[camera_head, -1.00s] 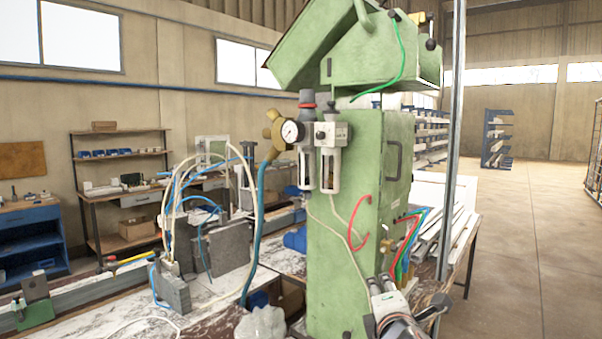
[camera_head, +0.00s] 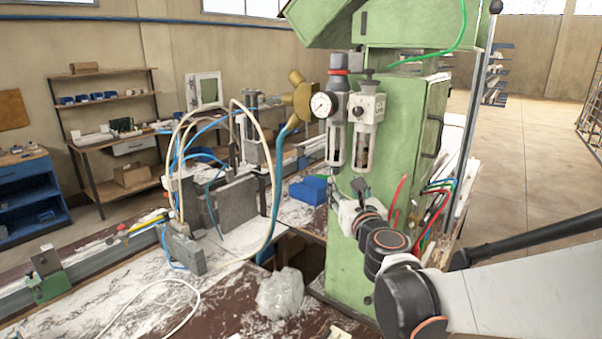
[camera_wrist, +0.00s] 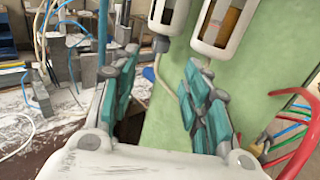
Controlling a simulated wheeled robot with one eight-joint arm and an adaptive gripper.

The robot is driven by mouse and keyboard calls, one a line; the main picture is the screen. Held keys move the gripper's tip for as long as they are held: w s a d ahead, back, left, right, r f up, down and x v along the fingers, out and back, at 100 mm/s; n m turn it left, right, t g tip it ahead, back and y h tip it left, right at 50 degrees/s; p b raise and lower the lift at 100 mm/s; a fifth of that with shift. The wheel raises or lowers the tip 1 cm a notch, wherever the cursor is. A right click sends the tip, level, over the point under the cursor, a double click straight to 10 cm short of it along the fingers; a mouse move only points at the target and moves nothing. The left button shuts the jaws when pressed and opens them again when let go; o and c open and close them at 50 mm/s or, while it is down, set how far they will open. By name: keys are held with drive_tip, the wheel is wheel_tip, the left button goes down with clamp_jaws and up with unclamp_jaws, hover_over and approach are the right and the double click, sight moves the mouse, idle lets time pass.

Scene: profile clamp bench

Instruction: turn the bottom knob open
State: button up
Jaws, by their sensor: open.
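The green machine column (camera_head: 345,270) carries a filter-regulator unit with a round gauge (camera_head: 323,104). Two clear bowls in white guards hang side by side, the left bowl (camera_head: 334,140) and the right bowl (camera_head: 362,145). In the wrist view, a small dark knob-like piece (camera_wrist: 149,74) shows beneath the left bowl (camera_wrist: 166,14), between my fingers. My gripper (camera_head: 349,192) is open just below the bowls, and its fingers (camera_wrist: 162,68) point up toward them. Nothing is held. I cannot tell whether a finger touches the knob, or how far it is turned.
A blue hose (camera_head: 277,190) runs down left of the unit. Red, blue and green tubes (camera_head: 437,190) bend out at the column's right side, near my arm. A crumpled clear bag (camera_head: 281,293) and a blue bin (camera_head: 309,190) lie on the bench. The floor at right is open.

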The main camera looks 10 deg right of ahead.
sight(335, 170)
drive_tip(key=w, duration=0.9)
drive_tip(key=shift+w, duration=0.3)
clamp_jaws()
